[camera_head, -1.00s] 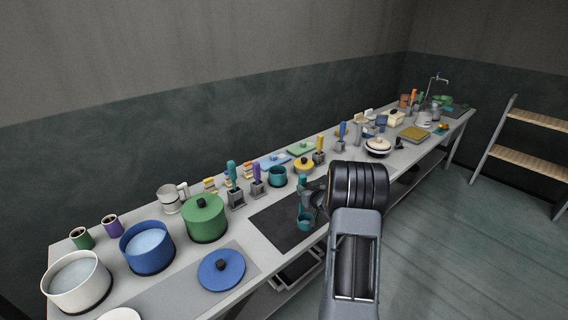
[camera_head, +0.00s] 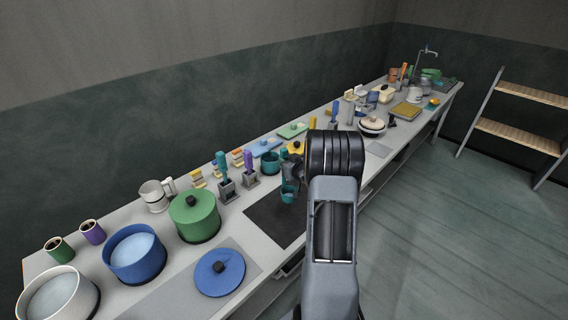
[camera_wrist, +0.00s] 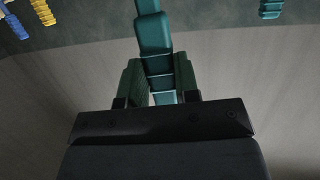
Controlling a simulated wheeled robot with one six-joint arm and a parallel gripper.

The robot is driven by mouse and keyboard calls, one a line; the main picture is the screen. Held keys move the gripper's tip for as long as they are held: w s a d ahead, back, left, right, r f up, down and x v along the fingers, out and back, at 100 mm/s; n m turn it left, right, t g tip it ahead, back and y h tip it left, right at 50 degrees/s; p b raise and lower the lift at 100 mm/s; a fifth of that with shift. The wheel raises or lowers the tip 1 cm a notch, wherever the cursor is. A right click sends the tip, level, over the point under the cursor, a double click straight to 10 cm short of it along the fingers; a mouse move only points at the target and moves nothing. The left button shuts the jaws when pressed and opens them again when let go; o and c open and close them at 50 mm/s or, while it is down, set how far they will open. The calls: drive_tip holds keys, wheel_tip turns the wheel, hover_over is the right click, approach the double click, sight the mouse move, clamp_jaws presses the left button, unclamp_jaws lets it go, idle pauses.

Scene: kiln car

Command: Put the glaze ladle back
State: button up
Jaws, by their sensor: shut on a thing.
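My gripper (camera_head: 292,168) is shut on the teal handle of a ladle, the glaze ladle. Its teal bowl (camera_head: 288,196) hangs below the gripper, above the dark mat on the bench. In the wrist view, the teal handle (camera_wrist: 155,40) stands between the two fingers of my gripper (camera_wrist: 160,85). A teal pot (camera_head: 270,163) stands just left of the ladle. Part of the ladle's handle is hidden by my wrist in the head view.
Grey holders with a teal-handled tool (camera_head: 222,163) and a purple-handled tool (camera_head: 248,161) stand left of the ladle. A green lidded pot (camera_head: 194,216), a blue pot (camera_head: 134,255) and a blue lid (camera_head: 219,272) are nearer. The dark mat (camera_head: 265,225) is bare.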

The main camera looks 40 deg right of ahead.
drive_tip(key=shift+w+a+f+b, duration=0.1)
drive_tip(key=shift+a+f+b, duration=0.05)
drive_tip(key=shift+f+b, duration=1.2)
drive_tip(key=shift+w+a+f+b, duration=0.1)
drive_tip(key=shift+f+b, duration=1.05)
drive_tip(key=shift+f, duration=0.4)
drive_tip(key=shift+f+b, duration=0.65)
drive_tip(key=shift+b, duration=0.1)
drive_tip(key=o, duration=1.1)
drive_tip(key=shift+s+r, duration=0.1)
drive_tip(key=shift+s, duration=0.05)
drive_tip(key=shift+p+v, duration=0.9)
drive_tip(key=shift+v, duration=2.95)
